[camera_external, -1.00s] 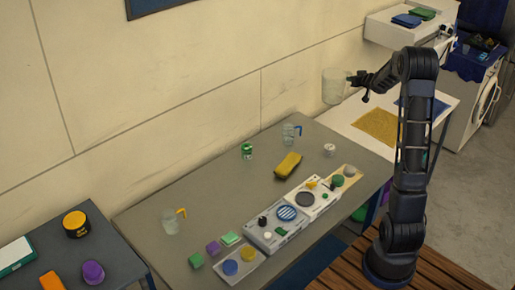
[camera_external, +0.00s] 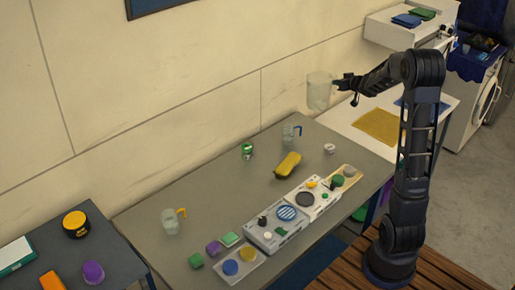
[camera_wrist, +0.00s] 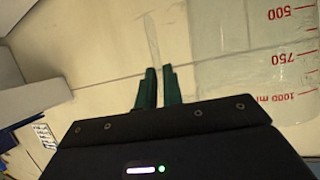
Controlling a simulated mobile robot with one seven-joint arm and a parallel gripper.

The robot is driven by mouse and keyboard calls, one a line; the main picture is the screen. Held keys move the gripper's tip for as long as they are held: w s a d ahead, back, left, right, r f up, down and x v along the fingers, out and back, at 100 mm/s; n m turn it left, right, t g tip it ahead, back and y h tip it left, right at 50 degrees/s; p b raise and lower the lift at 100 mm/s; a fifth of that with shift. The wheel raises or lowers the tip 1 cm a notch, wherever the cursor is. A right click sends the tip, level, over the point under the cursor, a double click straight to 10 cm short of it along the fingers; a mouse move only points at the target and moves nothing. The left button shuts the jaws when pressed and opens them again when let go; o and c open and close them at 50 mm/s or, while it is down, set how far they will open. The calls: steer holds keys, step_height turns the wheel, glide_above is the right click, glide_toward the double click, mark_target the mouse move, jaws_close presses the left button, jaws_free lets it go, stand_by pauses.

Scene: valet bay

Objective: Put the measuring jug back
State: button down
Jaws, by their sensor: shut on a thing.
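The measuring jug (camera_external: 319,92) is large and clear, held in the air above the back right of the grey table, near the wall. In the wrist view the jug (camera_wrist: 240,65) fills the upper right, with red marks 500, 750 and 1000 ml. My gripper (camera_external: 341,84) is shut on it from the right. In the wrist view the green fingers (camera_wrist: 158,86) are close together at a thin clear strip, apparently the handle. Two smaller clear jugs stand on the table: one with a blue handle (camera_external: 289,134), one with a yellow handle (camera_external: 171,223).
The grey table (camera_external: 225,185) also holds a green can (camera_external: 247,151), a yellow sponge-like item (camera_external: 288,164), a white round item (camera_external: 329,148) and trays of small items in front. A white table with a yellow cloth (camera_external: 380,127) is at right. The table's back middle is mostly clear.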

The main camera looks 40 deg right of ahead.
steer(key=w+a+n+y, duration=0.1)
steer(key=w+a, duration=0.1)
steer(key=a, duration=0.2)
steer(key=w+a+n+y, duration=0.1)
steer(key=w+a+y, duration=0.1)
steer(key=w+a, duration=0.1)
steer(key=w+a+n+y, duration=0.1)
steer(key=w+a, duration=0.2)
steer(key=a, duration=0.1)
steer(key=shift+w+a+r+n, duration=0.2)
steer(key=shift+a+r+n, duration=0.15)
steer(key=shift+r+n, duration=0.05)
steer(key=w+a+f+n+g+y, duration=0.1)
steer(key=w+a+n+g+y, duration=0.2)
steer(key=a, duration=1)
steer(key=w+a+f+n+g+y, duration=0.15)
steer(key=a+n+y, duration=0.3)
steer(key=a, duration=0.85)
steer(key=w+a+n+g+y, duration=0.3)
steer(key=a+n+y, duration=0.15)
steer(key=a, duration=0.75)
step_height(320, 180, down, 20)
steer(key=shift+s+a+h, duration=0.2)
steer(key=shift+a+h, duration=0.05)
steer(key=shift+h, duration=0.15)
steer(key=shift+f, duration=0.2)
steer(key=c, duration=1.5)
jaws_free()
steer(key=shift+c, duration=0.2)
steer(key=shift+r, duration=0.1)
